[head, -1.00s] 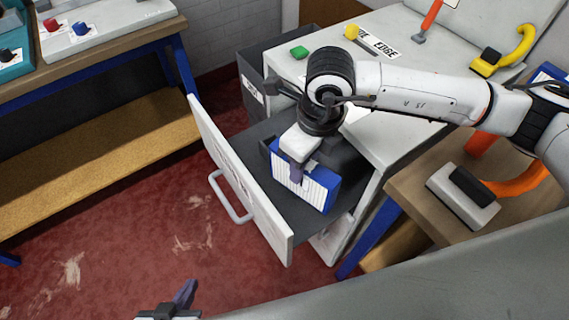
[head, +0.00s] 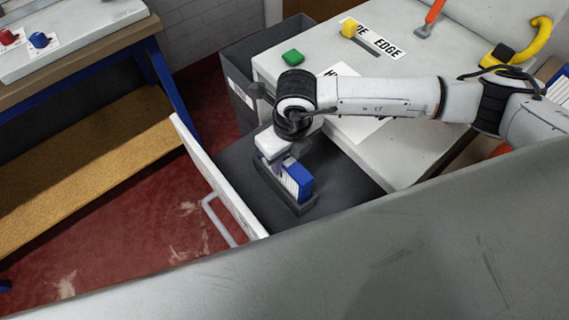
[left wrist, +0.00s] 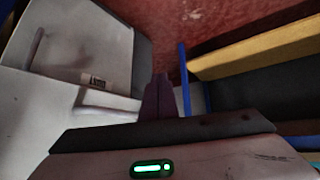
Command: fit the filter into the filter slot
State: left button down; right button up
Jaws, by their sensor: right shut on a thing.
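The filter (head: 302,180), a blue block with a white pleated face, stands upright in the head view. Its lower part is inside the dark filter slot (head: 296,209), a raised-rim holder on the floor of the open drawer (head: 345,181). The slot walls hide the filter's bottom, so I cannot tell whether it is fully down. My right gripper (head: 284,161) is shut on the filter's upper left part and hides some of it. My left gripper (left wrist: 158,98) shows in the left wrist view with its purple fingers together and nothing between them.
The drawer's white front (head: 215,175) with its handle (head: 215,222) stands left of the slot. A green block (head: 292,57) and a yellow knob (head: 349,28) are on the white cabinet top (head: 318,45). A grey surface fills the lower right.

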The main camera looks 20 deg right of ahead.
jog(key=shift+f, duration=1.6)
jog(key=o, duration=1.2)
jog(key=shift+c, duration=0.2)
jog(key=r, duration=0.7)
jog(key=s+r, duration=0.1)
jog(key=r, duration=0.3)
jog(key=shift+d+b, duration=0.25)
jog(key=shift+b, duration=0.1)
jog(key=shift+s+r, duration=0.15)
jog(key=shift+r, duration=0.45)
